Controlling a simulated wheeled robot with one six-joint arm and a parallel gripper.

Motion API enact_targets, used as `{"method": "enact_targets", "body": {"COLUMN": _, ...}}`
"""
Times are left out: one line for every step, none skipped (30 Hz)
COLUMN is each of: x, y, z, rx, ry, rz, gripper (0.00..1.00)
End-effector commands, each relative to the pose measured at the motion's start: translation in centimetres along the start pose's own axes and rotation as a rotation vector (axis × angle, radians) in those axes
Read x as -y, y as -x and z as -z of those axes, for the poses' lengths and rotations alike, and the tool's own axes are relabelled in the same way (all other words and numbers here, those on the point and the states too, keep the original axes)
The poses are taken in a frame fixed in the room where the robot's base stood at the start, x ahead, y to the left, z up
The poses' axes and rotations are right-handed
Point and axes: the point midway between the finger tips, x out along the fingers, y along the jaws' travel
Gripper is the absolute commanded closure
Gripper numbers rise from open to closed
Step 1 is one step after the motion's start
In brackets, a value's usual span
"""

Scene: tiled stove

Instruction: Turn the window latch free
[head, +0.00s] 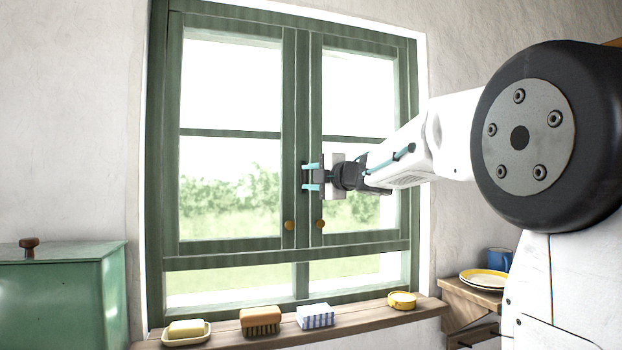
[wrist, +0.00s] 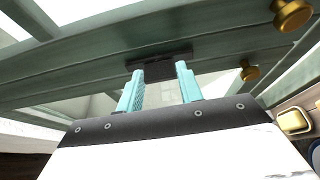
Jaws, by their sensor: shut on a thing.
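The green double window (head: 302,90) stands closed, its two sashes meeting at the middle stile. The window latch (wrist: 160,60) is a dark bar on that stile in the wrist view. My gripper (head: 308,177) is at the stile, above the two brass knobs. In the wrist view my gripper (wrist: 160,72) has its teal fingers on either side of the latch, shut on it. The fingertips cover part of the latch, and in the head view it is mostly hidden by the gripper. I cannot tell its exact angle.
Brass knobs (head: 289,225) (head: 320,224) sit below the gripper. The sill (head: 350,323) holds a soap dish (head: 186,340), a brush (head: 260,321), a striped cloth (head: 315,316) and a yellow tin (head: 402,300). A green box (head: 65,290) stands left, plates (head: 484,279) and a blue mug (head: 497,260) right.

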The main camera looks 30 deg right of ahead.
Motion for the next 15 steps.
{"method": "enact_targets", "body": {"x": 0.11, "y": -0.02, "z": 0.05, "rx": -0.002, "ry": 0.001, "rz": 0.002, "gripper": 0.86}}
{"method": "enact_targets", "body": {"x": 0.11, "y": -0.02, "z": 0.05, "rx": -0.002, "ry": 0.001, "rz": 0.002, "gripper": 0.58}}
{"method": "enact_targets", "body": {"x": 0.1, "y": -0.02, "z": 0.05, "rx": -0.002, "ry": 0.001, "rz": 0.002, "gripper": 0.47}}
{"method": "enact_targets", "body": {"x": 0.1, "y": -0.02, "z": 0.04, "rx": -0.001, "ry": 0.001, "rz": 0.002, "gripper": 0.42}}
{"method": "enact_targets", "body": {"x": 0.09, "y": -0.02, "z": 0.03, "rx": -0.001, "ry": 0.0, "rz": 0.001, "gripper": 0.42}}
{"method": "enact_targets", "body": {"x": 0.08, "y": -0.01, "z": 0.02, "rx": -0.001, "ry": 0.0, "rz": 0.001, "gripper": 0.42}}
{"method": "enact_targets", "body": {"x": 0.07, "y": -0.01, "z": 0.01, "rx": -0.001, "ry": 0.0, "rz": 0.001, "gripper": 0.42}}
{"method": "enact_targets", "body": {"x": 0.07, "y": 0.0, "z": 0.0, "rx": -0.001, "ry": 0.0, "rz": 0.001, "gripper": 0.42}}
{"method": "enact_targets", "body": {"x": 0.06, "y": 0.0, "z": -0.01, "rx": 0.0, "ry": 0.0, "rz": 0.001, "gripper": 0.42}}
{"method": "enact_targets", "body": {"x": 0.05, "y": 0.0, "z": -0.01, "rx": 0.0, "ry": 0.0, "rz": 0.001, "gripper": 0.42}}
{"method": "enact_targets", "body": {"x": 0.05, "y": 0.01, "z": -0.02, "rx": 0.0, "ry": 0.0, "rz": 0.001, "gripper": 0.42}}
{"method": "enact_targets", "body": {"x": 0.03, "y": 0.08, "z": -0.03, "rx": 0.0, "ry": 0.0, "rz": 0.0, "gripper": 0.42}}
{"method": "enact_targets", "body": {"x": 0.02, "y": 0.2, "z": -0.04, "rx": 0.0, "ry": 0.0, "rz": 0.0, "gripper": 0.42}}
{"method": "enact_targets", "body": {"x": 0.01, "y": 0.39, "z": -0.05, "rx": 0.001, "ry": 0.0, "rz": 0.0, "gripper": 0.42}}
{"method": "enact_targets", "body": {"x": -0.01, "y": 0.77, "z": -0.08, "rx": 0.002, "ry": 0.0, "rz": 0.0, "gripper": 0.42}}
